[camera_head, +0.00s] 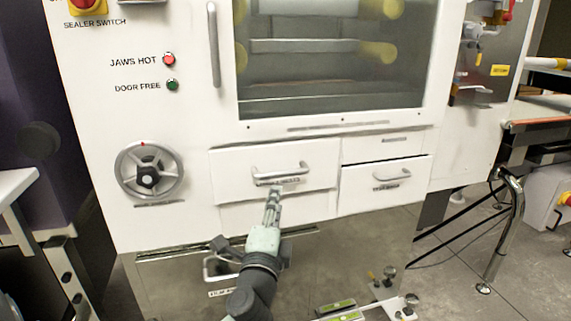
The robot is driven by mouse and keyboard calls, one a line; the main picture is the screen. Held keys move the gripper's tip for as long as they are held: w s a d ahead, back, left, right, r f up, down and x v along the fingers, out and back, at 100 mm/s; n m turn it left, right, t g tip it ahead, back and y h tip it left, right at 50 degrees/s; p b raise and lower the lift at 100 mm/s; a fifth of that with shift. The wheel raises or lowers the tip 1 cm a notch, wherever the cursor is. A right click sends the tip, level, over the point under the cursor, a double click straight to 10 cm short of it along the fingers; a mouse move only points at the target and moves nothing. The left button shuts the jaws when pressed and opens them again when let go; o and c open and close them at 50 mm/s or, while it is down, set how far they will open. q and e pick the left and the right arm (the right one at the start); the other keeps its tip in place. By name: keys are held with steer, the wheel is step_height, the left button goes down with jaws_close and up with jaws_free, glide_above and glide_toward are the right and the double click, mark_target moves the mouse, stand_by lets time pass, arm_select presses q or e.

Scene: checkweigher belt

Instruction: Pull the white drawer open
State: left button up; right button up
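A white drawer (236,167) with a bar handle (266,174) is in the middle of the machine's white front, below the window. Its front looks flush or nearly so. A second, smaller white drawer (362,186) with its own bar handle sits to its right. My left gripper (274,192) points up at the first drawer, with its fingertips just below the handle and its label. The fingers look close together, seen from behind. I cannot tell whether they touch the handle or hold it. My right gripper is not in view.
A steel lower panel (350,245) with a handle and label lies behind my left arm. A handwheel (148,177) is left of the drawers. A vertical door handle (214,45) is above left. A bent steel tube (516,215) stands at the right, over grey tiled floor.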

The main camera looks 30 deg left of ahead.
mark_target(281, 174)
arm_select(q)
steer(key=w+r, duration=0.2)
steer(key=shift+a+r+m+t, duration=0.3)
steer(key=shift+a, duration=0.05)
steer(key=p+x, duration=0.1)
steer(key=x, duration=0.4)
steer(key=shift+f, duration=0.1)
steer(key=shift+w+a, duration=0.25)
steer(key=shift+w, duration=0.2)
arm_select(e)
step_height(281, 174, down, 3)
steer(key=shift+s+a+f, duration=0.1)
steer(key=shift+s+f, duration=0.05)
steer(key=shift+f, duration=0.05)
arm_select(q)
jaws_close()
